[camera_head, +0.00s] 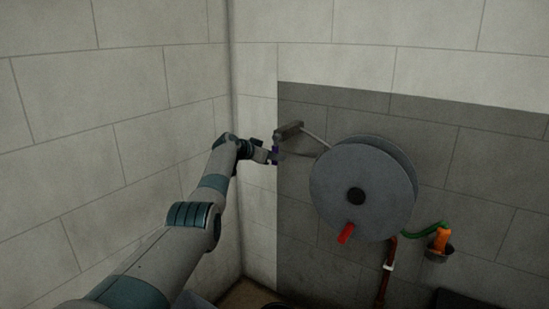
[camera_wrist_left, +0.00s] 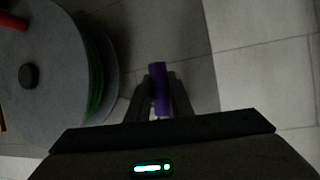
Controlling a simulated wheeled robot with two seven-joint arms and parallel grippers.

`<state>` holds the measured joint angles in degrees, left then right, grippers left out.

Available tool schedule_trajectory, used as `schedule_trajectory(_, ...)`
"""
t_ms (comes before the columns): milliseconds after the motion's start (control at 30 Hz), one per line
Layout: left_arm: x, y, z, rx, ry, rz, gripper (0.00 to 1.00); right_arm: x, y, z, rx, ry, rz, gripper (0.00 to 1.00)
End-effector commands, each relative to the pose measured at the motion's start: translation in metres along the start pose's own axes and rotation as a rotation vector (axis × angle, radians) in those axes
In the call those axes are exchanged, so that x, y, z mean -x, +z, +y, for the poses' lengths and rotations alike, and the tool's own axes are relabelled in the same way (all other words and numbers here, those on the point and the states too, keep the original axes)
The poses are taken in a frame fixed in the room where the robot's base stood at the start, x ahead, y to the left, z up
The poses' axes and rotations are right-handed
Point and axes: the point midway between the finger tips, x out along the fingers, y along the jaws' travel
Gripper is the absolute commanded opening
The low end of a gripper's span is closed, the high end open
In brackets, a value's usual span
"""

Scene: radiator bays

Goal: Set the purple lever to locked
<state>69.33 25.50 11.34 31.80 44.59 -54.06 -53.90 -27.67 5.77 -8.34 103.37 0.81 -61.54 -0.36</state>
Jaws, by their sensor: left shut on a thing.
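The purple lever (camera_wrist_left: 158,72) shows in the left wrist view, between the two fingers of my left gripper (camera_wrist_left: 159,92). The gripper is shut on it. In the head view my left arm reaches up from the lower left to the wall, with the left gripper (camera_head: 270,155) at the lever. Only a small purple patch of the lever (camera_head: 275,150) shows there, below a grey bracket-like part (camera_head: 288,130). The fingers and wrist hide most of the lever's mount. My right gripper is in neither view.
A large grey hose reel (camera_head: 340,185) with a red handle (camera_head: 346,233) stands just right of the gripper. A wall corner lies close on the left.

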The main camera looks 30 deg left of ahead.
Motion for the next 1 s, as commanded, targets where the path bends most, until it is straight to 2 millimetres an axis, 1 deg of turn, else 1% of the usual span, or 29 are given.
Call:
schedule_trajectory(133, 0.000, 0.000, 0.000, -0.001, 0.000, 0.000, 0.00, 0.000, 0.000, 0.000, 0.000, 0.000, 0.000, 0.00)
schedule_trajectory(167, 0.000, 0.000, 0.000, -0.001, -0.001, 0.000, 0.25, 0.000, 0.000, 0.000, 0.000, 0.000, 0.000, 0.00)
schedule_trajectory(200, 0.000, 0.000, 0.000, -0.001, -0.001, 0.000, 0.34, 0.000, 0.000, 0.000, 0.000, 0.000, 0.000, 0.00)
schedule_trajectory(233, 0.000, 0.000, 0.000, -0.001, -0.001, 0.000, 0.39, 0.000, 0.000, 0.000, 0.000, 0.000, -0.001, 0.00)
schedule_trajectory(667, 0.001, 0.000, -0.001, -0.002, -0.001, 0.000, 0.39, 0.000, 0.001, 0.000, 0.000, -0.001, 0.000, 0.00)
schedule_trajectory(867, 0.008, 0.000, -0.002, -0.002, -0.002, 0.001, 0.39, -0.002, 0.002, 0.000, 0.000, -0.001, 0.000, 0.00)
schedule_trajectory(1000, 0.017, 0.000, -0.002, -0.003, -0.003, 0.001, 0.39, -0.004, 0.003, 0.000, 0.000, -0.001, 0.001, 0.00)
